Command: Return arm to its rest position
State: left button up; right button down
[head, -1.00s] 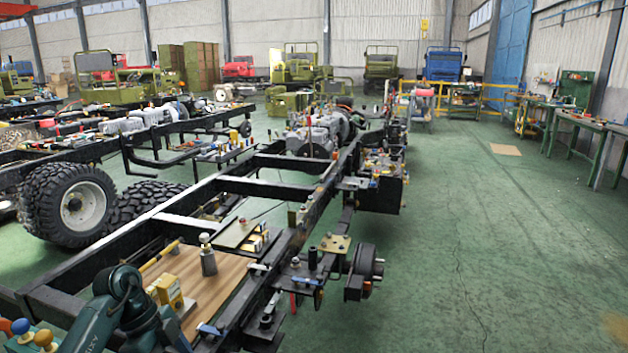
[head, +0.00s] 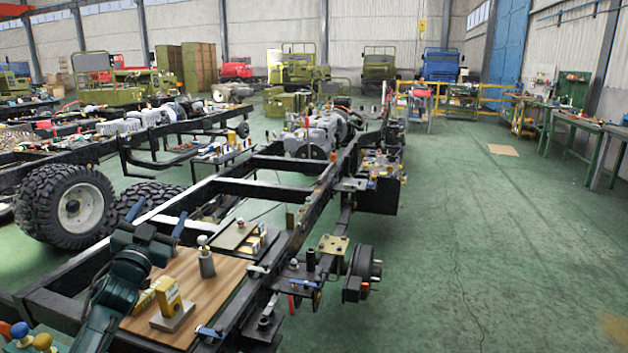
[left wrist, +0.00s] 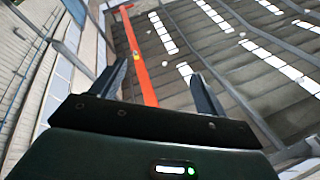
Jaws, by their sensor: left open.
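My left arm (head: 118,292) is dark teal and rises from the lower left of the head view. Its gripper (head: 158,219) is raised over the left side of the wooden board (head: 212,277), with its fingers pointing upward. In the left wrist view the two fingers (left wrist: 155,88) stand apart with nothing between them, and the roof fills the background. My right gripper is not in view.
A black chassis frame (head: 285,162) runs away from me beside the board. A yellow block on a grey base (head: 172,304) and a grey post (head: 206,262) stand on the board. A large tyre (head: 68,207) is at left. Green floor (head: 480,230) is clear at right.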

pick_arm(q)
jog(key=w+a+f+n+g+y, duration=0.1)
jog(key=a+f+n+g+y, duration=0.2)
jog(key=f+g, duration=0.3)
jog(key=s+d+f+h, duration=0.1)
jog(key=s+d+f, duration=0.25)
jog(key=f, duration=0.25)
jog(key=s+d+f+m+g+h, duration=0.1)
jog(key=s+d+f, duration=0.2)
jog(key=s+f, duration=0.15)
jog(key=s+d+f+h, duration=0.1)
jog(key=s+d+f, duration=0.2)
jog(key=f, duration=0.4)
jog(key=s+d+f+g+h, duration=0.1)
jog(key=s+d+f, duration=0.2)
jog(key=s, duration=0.6)
jog(key=s+d+f+g, duration=0.1)
jog(key=s+d+f, duration=0.2)
jog(key=s, duration=0.7)
jog(key=s+d+f+g+h, duration=0.1)
jog(key=s+d+f, duration=0.3)
jog(key=s, duration=0.5)
jog(key=shift+s+d+n+g+h, duration=0.3)
jog(key=shift+d+g, duration=0.3)
jog(key=shift+d, duration=0.4)
jog(key=shift+f, duration=0.1)
